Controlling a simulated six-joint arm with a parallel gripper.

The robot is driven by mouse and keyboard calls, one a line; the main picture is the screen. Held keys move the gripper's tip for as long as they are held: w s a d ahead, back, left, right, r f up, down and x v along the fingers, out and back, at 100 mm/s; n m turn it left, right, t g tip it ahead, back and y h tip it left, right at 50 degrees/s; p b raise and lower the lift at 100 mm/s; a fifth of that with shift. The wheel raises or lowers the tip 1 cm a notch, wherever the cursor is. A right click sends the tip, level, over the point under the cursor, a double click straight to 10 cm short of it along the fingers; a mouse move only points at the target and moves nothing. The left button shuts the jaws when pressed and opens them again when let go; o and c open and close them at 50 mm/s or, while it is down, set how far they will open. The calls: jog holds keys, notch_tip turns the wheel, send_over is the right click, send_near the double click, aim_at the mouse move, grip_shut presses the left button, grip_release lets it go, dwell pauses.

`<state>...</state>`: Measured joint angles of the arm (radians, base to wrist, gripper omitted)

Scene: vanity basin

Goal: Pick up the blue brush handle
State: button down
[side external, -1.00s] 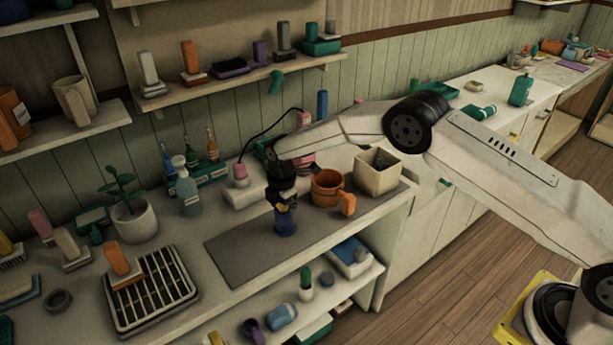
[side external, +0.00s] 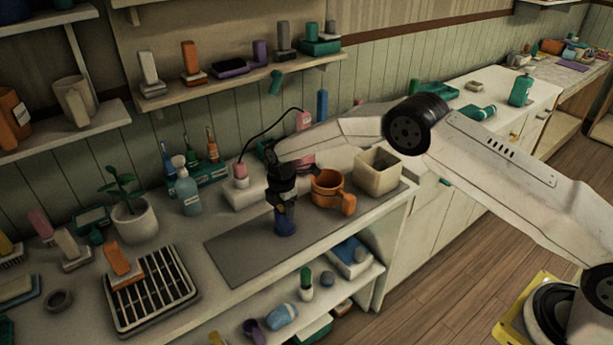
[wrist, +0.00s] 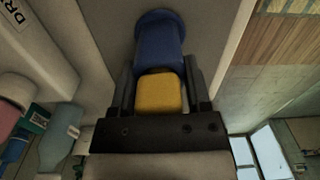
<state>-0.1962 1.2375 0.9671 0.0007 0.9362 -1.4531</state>
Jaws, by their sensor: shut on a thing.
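The blue brush handle (side external: 285,226) stands upright at the grey mat under my gripper (side external: 283,209). In the wrist view the blue handle (wrist: 160,45) has a flared far end, and a yellow block (wrist: 160,93) sits at its near end. My gripper (wrist: 159,68) is shut on the handle, with one dark finger along each side. The exact contact is partly hidden by the fingers. I cannot tell whether the flared end touches the mat.
An orange mug (side external: 326,188) and a cream square pot (side external: 378,171) stand to the right of my gripper. A blue spray bottle (side external: 187,192) and a potted plant (side external: 133,218) stand to the left. A black rack (side external: 151,290) is at the front left. The grey mat (side external: 235,255) has bare room.

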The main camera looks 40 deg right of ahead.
jog(key=shift+r, duration=0.2)
jog(key=shift+r, duration=1.4)
jog(key=shift+s+r, duration=0.2)
jog(key=shift+r, duration=0.1)
jog(key=s+d+r, duration=0.2)
jog(key=s+r, duration=0.7)
jog(key=s, duration=0.4)
jog(key=shift+s+d+r, duration=0.15)
jog(key=shift+s, duration=0.05)
